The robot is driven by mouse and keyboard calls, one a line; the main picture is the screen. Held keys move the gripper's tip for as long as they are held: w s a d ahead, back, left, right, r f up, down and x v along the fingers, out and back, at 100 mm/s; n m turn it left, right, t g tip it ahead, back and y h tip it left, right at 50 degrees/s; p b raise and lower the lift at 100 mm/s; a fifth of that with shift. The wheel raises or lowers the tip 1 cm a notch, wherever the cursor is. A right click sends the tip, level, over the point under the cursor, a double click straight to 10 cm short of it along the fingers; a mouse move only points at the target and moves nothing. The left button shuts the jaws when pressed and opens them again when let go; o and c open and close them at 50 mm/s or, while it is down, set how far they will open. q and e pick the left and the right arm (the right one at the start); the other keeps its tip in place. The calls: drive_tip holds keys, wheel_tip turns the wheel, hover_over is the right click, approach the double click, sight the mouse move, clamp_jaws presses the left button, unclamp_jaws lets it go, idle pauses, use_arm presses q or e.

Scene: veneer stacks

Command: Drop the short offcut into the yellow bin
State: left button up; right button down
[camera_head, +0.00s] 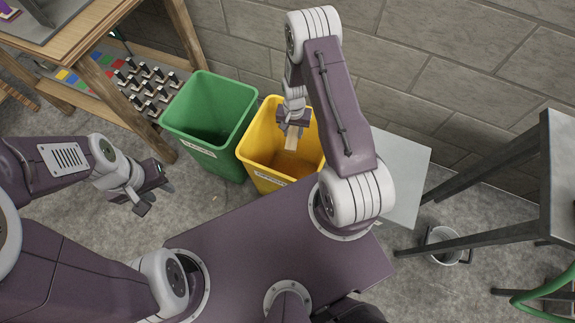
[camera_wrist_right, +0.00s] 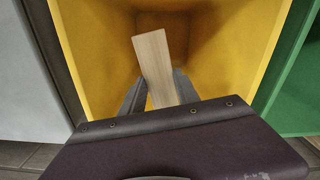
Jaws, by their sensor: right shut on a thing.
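The short offcut (camera_wrist_right: 156,62) is a pale strip of wood. My right gripper (camera_wrist_right: 158,90) is shut on it, with a finger on each side, in the right wrist view. In the head view, my right gripper (camera_head: 292,126) points down over the mouth of the yellow bin (camera_head: 262,152), and the offcut (camera_head: 291,142) hangs below it. The bin's yellow inside (camera_wrist_right: 88,45) surrounds the offcut in the wrist view. My left gripper (camera_head: 154,194) is at the left, above the floor and apart from the bins; its fingers appear spread and empty.
A green bin (camera_head: 203,134) stands directly left of the yellow one. A wooden bench (camera_head: 98,80) is at the upper left. A grey panel (camera_head: 408,165) is right of the yellow bin. A metal-legged table (camera_head: 480,190) and small bucket (camera_head: 446,246) are further right. A brick wall is behind.

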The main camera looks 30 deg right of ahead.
drive_tip(key=c, duration=0.8)
unclamp_jaws()
wheel_tip(320, 180, up, 8)
drive_tip(key=shift+r+p, duration=0.1)
drive_tip(key=shift+p, duration=1.1)
drive_tip(key=shift+r, duration=0.45)
drive_tip(key=shift+a, duration=0.1)
